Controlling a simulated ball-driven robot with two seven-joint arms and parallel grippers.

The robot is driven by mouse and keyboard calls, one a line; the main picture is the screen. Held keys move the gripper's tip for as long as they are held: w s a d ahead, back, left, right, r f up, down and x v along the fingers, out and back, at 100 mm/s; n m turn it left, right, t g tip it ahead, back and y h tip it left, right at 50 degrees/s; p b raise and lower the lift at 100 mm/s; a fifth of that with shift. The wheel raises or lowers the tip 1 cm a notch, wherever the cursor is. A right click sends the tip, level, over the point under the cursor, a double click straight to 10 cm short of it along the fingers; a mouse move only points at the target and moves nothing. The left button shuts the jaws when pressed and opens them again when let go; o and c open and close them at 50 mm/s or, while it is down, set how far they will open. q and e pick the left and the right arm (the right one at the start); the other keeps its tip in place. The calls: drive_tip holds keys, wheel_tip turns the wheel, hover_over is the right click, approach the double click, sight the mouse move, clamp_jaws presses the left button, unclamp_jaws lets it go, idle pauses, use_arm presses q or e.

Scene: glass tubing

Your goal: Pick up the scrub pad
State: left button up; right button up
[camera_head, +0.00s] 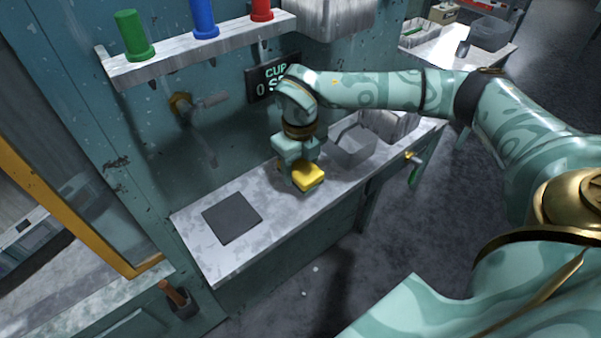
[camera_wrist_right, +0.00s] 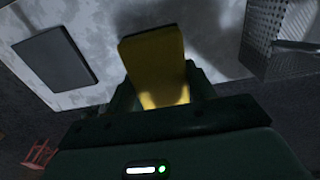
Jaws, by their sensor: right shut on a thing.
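The scrub pad (camera_head: 309,175) is a small yellow block. In the head view it is between the fingers of my right gripper (camera_head: 302,180), over the worktop to the right of a dark square mat. In the right wrist view the yellow pad (camera_wrist_right: 156,62) stands up between the two fingers of the right gripper (camera_wrist_right: 160,95), which is shut on it. I cannot tell whether the pad still touches the worktop. My left gripper is in neither view.
The dark mat (camera_head: 232,217) lies flat on the grey worktop (camera_head: 200,258). A grey mesh basket (camera_head: 352,148) stands right of my gripper. Above are a shelf (camera_head: 190,55) with green, blue and red pieces, a wall tap (camera_head: 183,104) and a dark sign (camera_head: 262,85).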

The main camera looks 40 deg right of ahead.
sight(300, 165)
wheel_tip(300, 165, up, 3)
drive_tip(key=shift+r+p, duration=0.15)
drive_tip(key=shift+p, duration=0.2)
drive_tip(key=s+d+p, duration=0.1)
drive_tip(key=s, duration=1.8)
drive_tip(key=shift+s+d+f, duration=0.25)
drive_tip(key=shift+s, duration=0.05)
drive_tip(key=shift+o, duration=0.6)
